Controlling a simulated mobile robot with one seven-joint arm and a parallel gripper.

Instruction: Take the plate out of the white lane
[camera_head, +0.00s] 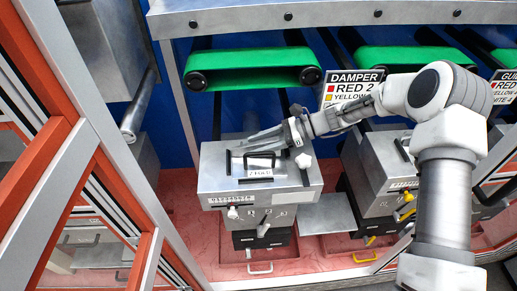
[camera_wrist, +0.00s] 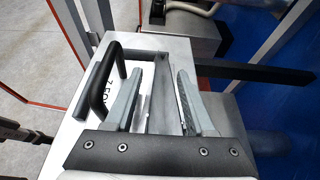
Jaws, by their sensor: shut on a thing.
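My gripper (camera_head: 262,138) reaches in from the right over the top of a grey metal block (camera_head: 215,170) in the lane with white levers. In the wrist view its two fingers (camera_wrist: 158,92) stand apart, with a thin grey metal piece (camera_wrist: 161,100), which looks like the plate, held between them. The plate's lower part is hidden. A black handle (camera_wrist: 104,82) on the block's light top is beside the left finger and apart from it. A white lever (camera_head: 236,212) is on the block's front, and a white floor handle (camera_head: 260,267) is below.
A second metal stack (camera_head: 378,178) with yellow levers (camera_head: 405,215) stands to the right. A green belt roller (camera_head: 250,68) hangs above the block. A sign (camera_head: 352,85) reads DAMPER, RED 2, YELLOW. Orange framing (camera_head: 45,180) closes off the left side.

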